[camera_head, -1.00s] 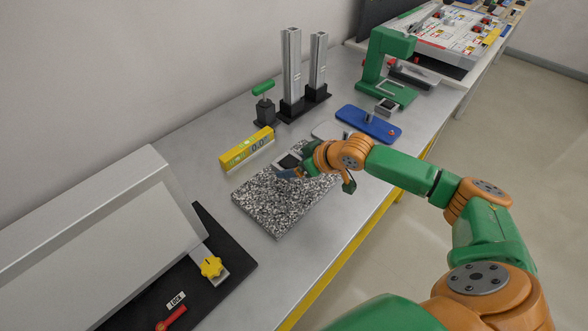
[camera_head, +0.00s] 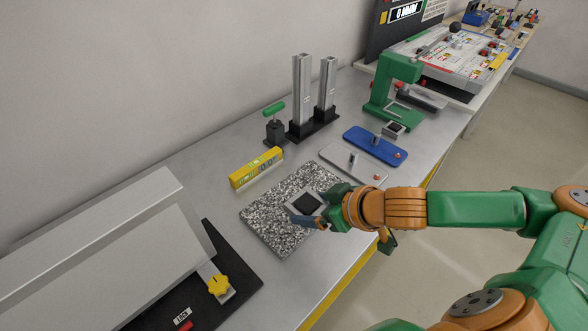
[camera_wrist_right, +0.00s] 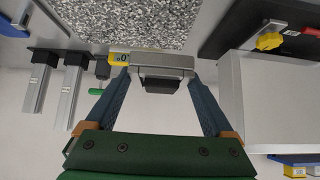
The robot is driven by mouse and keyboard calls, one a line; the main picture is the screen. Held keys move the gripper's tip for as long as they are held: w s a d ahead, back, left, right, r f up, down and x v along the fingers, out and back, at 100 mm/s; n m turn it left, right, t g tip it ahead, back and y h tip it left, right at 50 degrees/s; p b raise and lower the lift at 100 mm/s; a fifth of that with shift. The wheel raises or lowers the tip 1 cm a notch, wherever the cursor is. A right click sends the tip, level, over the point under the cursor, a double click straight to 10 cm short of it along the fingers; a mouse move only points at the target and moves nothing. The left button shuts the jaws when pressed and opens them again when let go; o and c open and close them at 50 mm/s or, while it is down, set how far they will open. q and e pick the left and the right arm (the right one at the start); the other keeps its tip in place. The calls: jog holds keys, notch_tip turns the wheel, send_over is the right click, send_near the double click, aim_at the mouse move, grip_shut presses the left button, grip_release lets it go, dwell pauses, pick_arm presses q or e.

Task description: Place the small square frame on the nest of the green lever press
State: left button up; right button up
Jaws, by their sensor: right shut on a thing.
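My right gripper (camera_head: 308,212) is shut on a small square frame (camera_head: 319,196), light grey around a dark opening. The frame is over the speckled granite plate (camera_head: 262,221); I cannot tell how far above it. In the right wrist view the frame (camera_wrist_right: 165,61) sits between the two blue fingers (camera_wrist_right: 160,86). The green lever press (camera_head: 393,82) stands farther back to the right. A small grey square piece with a dark middle (camera_head: 394,130) is at the front of its base; I cannot tell whether this is the nest. My left gripper is not in view.
A yellow level (camera_head: 256,168) stands behind the plate. A grey plate (camera_head: 340,157) and a blue plate (camera_head: 366,148) with small upright parts lie between the granite and the press. Two metal columns (camera_head: 303,95) and a green-handled clamp (camera_head: 274,125) stand behind. A large grey box (camera_head: 110,250) fills the left.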

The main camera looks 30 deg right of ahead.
jog(key=shift+a+r, duration=0.2)
jog(key=shift+a, duration=0.1)
jog(key=a+r+n+y, duration=0.1)
jog(key=a+r+n+g+y+b, duration=0.1)
jog(key=a, duration=0.1)
jog(key=shift+s+r+n, duration=0.1)
jog(key=shift+s+n, duration=0.1)
jog(key=shift+n, duration=0.1)
jog(key=s+n, duration=0.1)
jog(key=s+r+n+g+y, duration=0.1)
jog(key=s+n, duration=0.1)
jog(key=s+r+n+g+y, duration=0.1)
jog(key=s, duration=0.1)
jog(key=shift+s+a+r+n, duration=0.1)
jog(key=shift+a+r+n, duration=0.05)
jog(key=shift+a+n, duration=0.2)
